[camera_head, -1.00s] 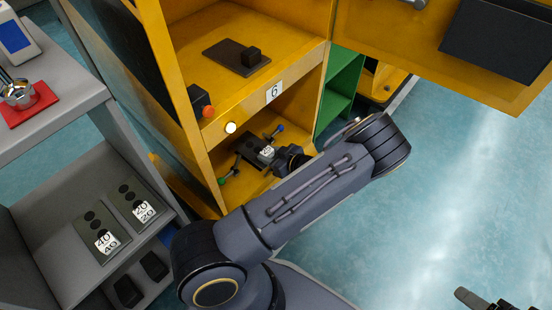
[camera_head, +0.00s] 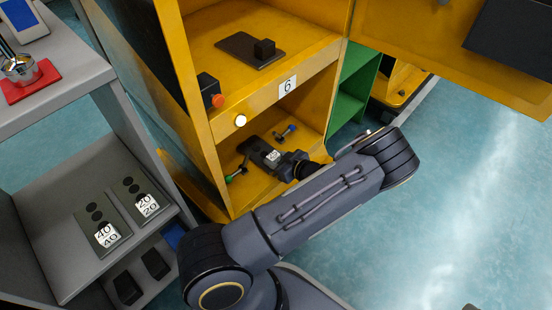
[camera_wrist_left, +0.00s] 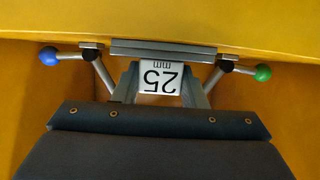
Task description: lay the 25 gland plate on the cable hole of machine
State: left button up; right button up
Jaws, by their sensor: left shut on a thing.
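The 25 gland plate (camera_head: 257,146) is a dark plate with a white label, in the lower bay of the yellow machine (camera_head: 320,95). In the left wrist view its 25 mm label (camera_wrist_left: 160,78) reads upside down between the fingers. My left gripper (camera_head: 290,163) reaches into the bay from the front and is shut on the plate. Two levers flank the plate, one with a blue knob (camera_head: 292,128), one with a green knob (camera_head: 229,179). I see no cable hole; whether the plate touches the bay floor I cannot tell. Only a sliver, perhaps my right gripper, shows at the bottom edge.
A grey shelf (camera_head: 60,255) at the left holds plates marked 40 (camera_head: 103,225) and 20 (camera_head: 140,195). Above the bay are a lit button (camera_head: 240,120) and a red button (camera_head: 217,101). An open yellow door (camera_head: 440,65) hangs at the right. Floor at the right is clear.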

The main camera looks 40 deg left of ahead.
pick_arm(q)
jog(key=shift+f, duration=0.15)
dwell(0.3)
jog(key=o, duration=1.3)
jog(key=shift+o, duration=0.2)
jog(key=shift+d, duration=0.1)
jog(key=shift+d+r, duration=0.2)
jog(key=shift+d, duration=0.1)
jog(key=p+v, duration=0.2)
jog(key=v, duration=0.5)
jog(key=shift+p, duration=0.3)
